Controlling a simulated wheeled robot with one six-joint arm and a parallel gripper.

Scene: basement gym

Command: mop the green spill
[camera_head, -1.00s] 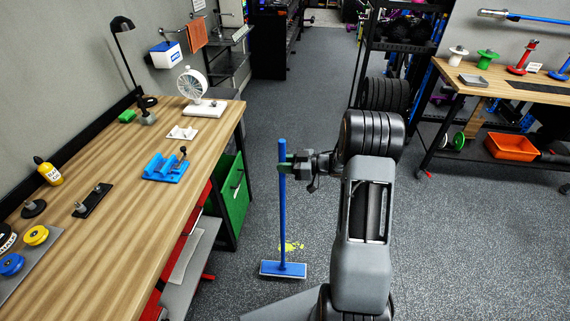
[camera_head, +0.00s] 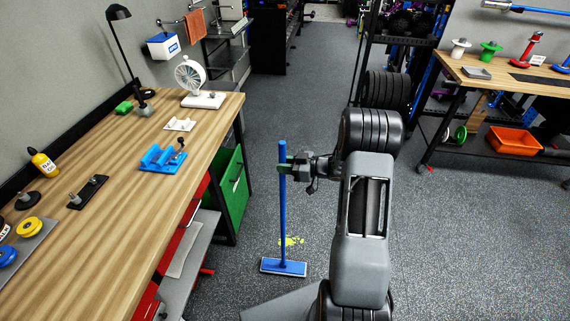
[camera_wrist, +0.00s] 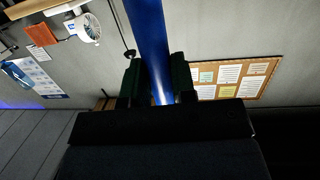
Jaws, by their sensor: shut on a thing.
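A blue mop (camera_head: 282,215) stands upright on the grey floor in the head view, its flat blue head (camera_head: 284,267) down at floor level. My gripper (camera_head: 285,165) is shut on the upper part of the mop handle. The wrist view also shows the blue handle (camera_wrist: 147,40) between the two dark fingers (camera_wrist: 158,82). The spill (camera_head: 291,241) is a small yellow-green patch on the floor just behind the mop head. The handle hides part of it.
Another bench (camera_head: 510,82) and a dark rack (camera_head: 395,70) stand at the right. The floor aisle beyond the mop is clear.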

